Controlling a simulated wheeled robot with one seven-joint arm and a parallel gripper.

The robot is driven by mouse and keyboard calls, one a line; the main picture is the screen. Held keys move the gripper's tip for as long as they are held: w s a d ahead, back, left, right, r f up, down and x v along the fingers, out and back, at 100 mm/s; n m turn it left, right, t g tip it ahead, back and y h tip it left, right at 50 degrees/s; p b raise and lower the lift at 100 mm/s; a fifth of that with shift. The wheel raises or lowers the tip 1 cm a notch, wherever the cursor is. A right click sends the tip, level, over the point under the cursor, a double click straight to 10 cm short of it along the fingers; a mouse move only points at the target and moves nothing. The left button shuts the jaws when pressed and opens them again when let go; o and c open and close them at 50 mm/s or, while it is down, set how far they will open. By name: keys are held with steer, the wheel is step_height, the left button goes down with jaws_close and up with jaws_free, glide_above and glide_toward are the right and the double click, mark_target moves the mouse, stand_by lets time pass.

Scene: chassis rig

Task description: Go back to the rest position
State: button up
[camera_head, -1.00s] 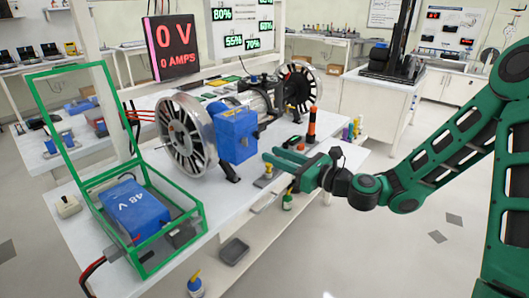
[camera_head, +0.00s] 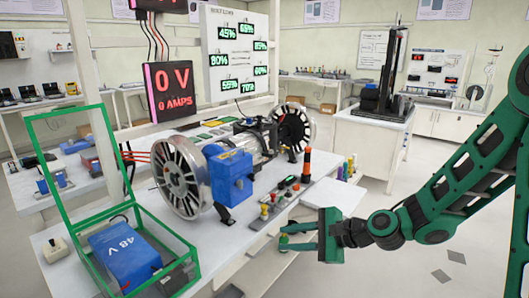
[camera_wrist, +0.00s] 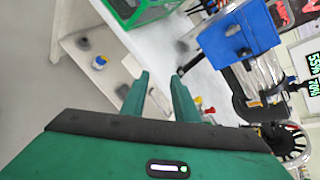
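My gripper (camera_head: 284,236) is in front of the front right edge of the white workbench (camera_head: 215,255). Its two green fingers point left in the head view and stand apart. In the wrist view the fingers (camera_wrist: 160,80) also have a clear gap with nothing held between them. A small green object shows near the fingertips in the head view; I cannot tell its exact distance from them.
The bench carries a blue 48 V battery (camera_head: 125,255) in a green open frame, a blue motor unit (camera_head: 230,175) with spoked wheels, and an orange-and-black upright piece (camera_head: 306,165).

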steer(key=s+d+f+n+g+h, duration=0.15)
steer(key=s+d+n+h, duration=0.3)
steer(key=d, duration=0.65)
steer(key=s+d+n+g+h, duration=0.2)
steer(key=s+d+n+h, duration=0.15)
steer(key=s+d, duration=0.45)
steer(key=s+d+r+g+h, duration=0.1)
steer(key=s+d+r, duration=0.1)
steer(key=s+d, duration=0.2)
steer(key=s+d+r+n+g+h, duration=0.1)
steer(key=s+d+r, duration=0.1)
steer(key=s+d, duration=0.3)
steer(key=s+d+r+g, duration=0.1)
steer(key=s+d+r, duration=0.1)
steer(key=s+d, duration=0.3)
steer(key=s, duration=0.3)
steer(key=shift+d+r+h, duration=0.25)
steer(key=shift+r+h, duration=0.15)
